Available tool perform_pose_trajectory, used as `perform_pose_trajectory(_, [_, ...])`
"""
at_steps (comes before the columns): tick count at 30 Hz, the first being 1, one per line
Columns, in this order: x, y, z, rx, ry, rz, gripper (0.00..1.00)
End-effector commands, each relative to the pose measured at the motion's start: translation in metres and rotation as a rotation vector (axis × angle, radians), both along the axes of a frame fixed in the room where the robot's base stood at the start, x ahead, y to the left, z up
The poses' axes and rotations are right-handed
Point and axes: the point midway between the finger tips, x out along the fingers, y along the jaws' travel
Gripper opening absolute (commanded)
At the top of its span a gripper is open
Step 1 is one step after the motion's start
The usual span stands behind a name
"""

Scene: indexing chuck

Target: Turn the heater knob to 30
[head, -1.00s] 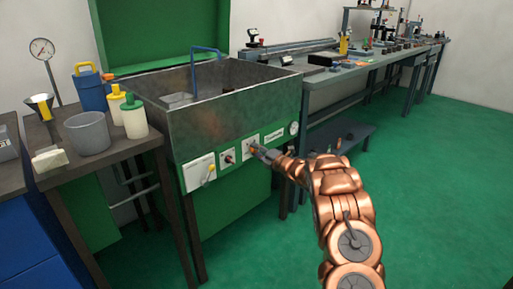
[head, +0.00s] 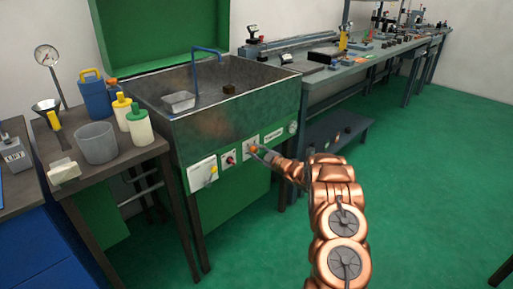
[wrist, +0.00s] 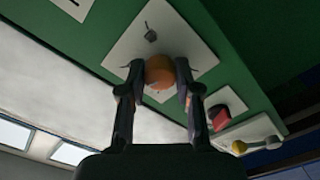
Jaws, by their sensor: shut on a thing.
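The orange heater knob (head: 253,149) sits on a white plate (head: 247,155) on the green front panel of the metal tank. In the wrist view the knob (wrist: 159,71) is round and lies between the two dark fingers of my gripper (wrist: 159,84). My gripper (head: 262,153) is shut on the knob, one finger on either side. A small grey mark (wrist: 150,34) shows on the plate beyond the knob. No scale numbers can be read, so the knob's setting cannot be told.
A red knob (head: 231,160) and a yellow-handled switch (head: 213,170) are left of the heater knob on the panel. The tank (head: 205,125) rises above. Green floor (head: 430,190) is clear at right.

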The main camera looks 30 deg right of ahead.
Motion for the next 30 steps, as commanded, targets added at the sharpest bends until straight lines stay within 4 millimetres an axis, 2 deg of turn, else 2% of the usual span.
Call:
perform_pose_trajectory(6, [-0.0001,0.0007,0.0022,0.179,0.043,0.0,0.0])
perform_pose_trajectory(15, [-0.0001,0.0004,0.0012,0.356,0.084,0.001,0.0])
perform_pose_trajectory(30, [-0.0003,0.0007,-0.001,0.438,0.103,0.0,0.0])
